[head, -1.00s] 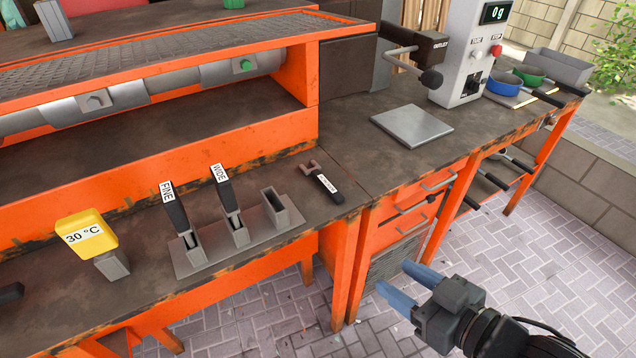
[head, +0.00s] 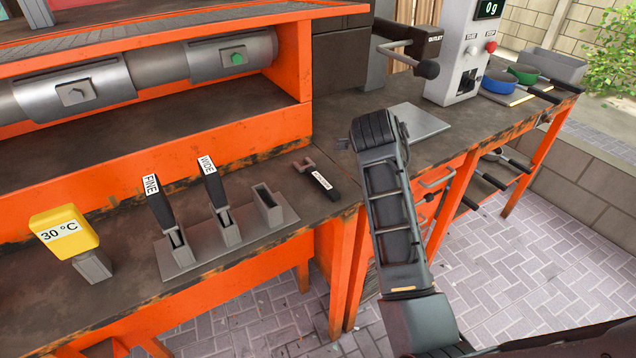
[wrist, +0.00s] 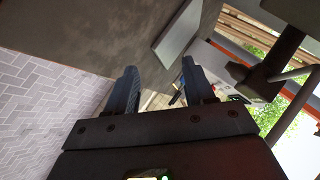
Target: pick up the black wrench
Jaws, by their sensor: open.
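The black wrench (head: 322,183) lies on the dark bench top in the head view, just right of the grey slotted rack. It has a white label on its handle and a brownish-grey open jaw at its far left end. My arm rises to the right of the wrench in the head view, its upper end over the bench; the fingers do not show there. In the wrist view my gripper (wrist: 162,82) is open, its two bluish fingers apart with nothing held between them. The wrench is not recognizable in the wrist view.
A grey rack (head: 200,262) holds FINE and WIDE handles; its right slot is empty. A yellow 30 °C block (head: 63,231) stands left. A grey plate (head: 425,124), a 0 g machine (head: 462,60) and blue bowl (head: 497,82) are right. An orange shelf (head: 200,152) rises behind.

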